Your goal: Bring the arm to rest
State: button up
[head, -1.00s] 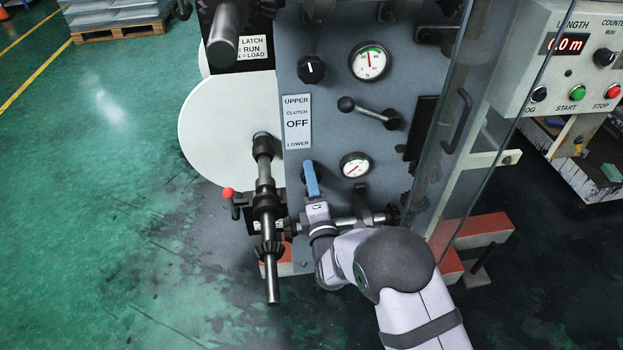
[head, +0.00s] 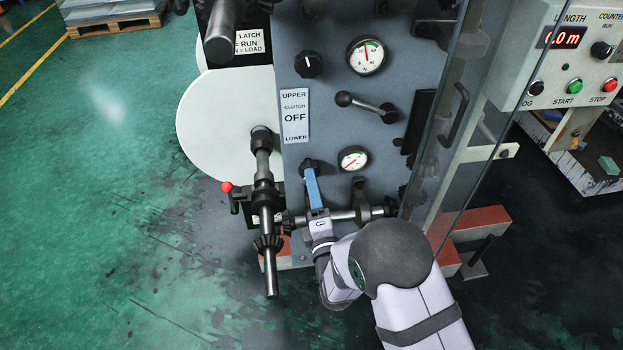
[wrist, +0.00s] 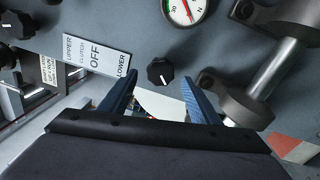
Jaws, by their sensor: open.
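My gripper (head: 312,172) has blue fingers and is in front of the grey machine panel, low and near its left edge. In the wrist view its two fingers (wrist: 160,80) stand apart with nothing between them. A black knob (wrist: 160,71) shows on the panel beyond the gap between the fingertips. In the head view this knob (head: 307,163) is partly hidden at the finger ends. The arm reaches in from the lower right.
A steel shaft (head: 270,275) juts out left of my gripper, with a red-tipped lever (head: 227,187) beside it. A horizontal bar (head: 345,216) with a bracket lies close at the right. Gauges (head: 366,56) and a lever (head: 365,105) sit above. Open green floor (head: 100,230) is at left.

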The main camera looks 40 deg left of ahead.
jog(key=shift+v, duration=0.85)
jog(key=w+d+f+m+g+h+b, duration=0.1)
jog(key=w+d+m+g+h+b, duration=0.15)
jog(key=d+m+h, duration=0.4)
jog(key=w+d+f+m+g+h+b, duration=0.15)
jog(key=w+d+m, duration=0.25)
jog(key=d, duration=0.6)
jog(key=s+d+m+g+h+p, duration=0.25)
jog(key=s+d+m, duration=0.35)
jog(key=d, duration=0.5)
jog(key=s+d+r+m+g+h+p, duration=0.1)
jog(key=s+d+m+g, duration=0.3)
jog(key=s+d+m, duration=0.45)
jog(key=s+d+m+g+h+p, duration=0.25)
jog(key=s+d+m, duration=0.2)
jog(key=d, duration=0.75)
notch_tip(320, 180, up, 29)
jog(key=p, duration=2.8)
jog(key=shift+a, duration=0.15)
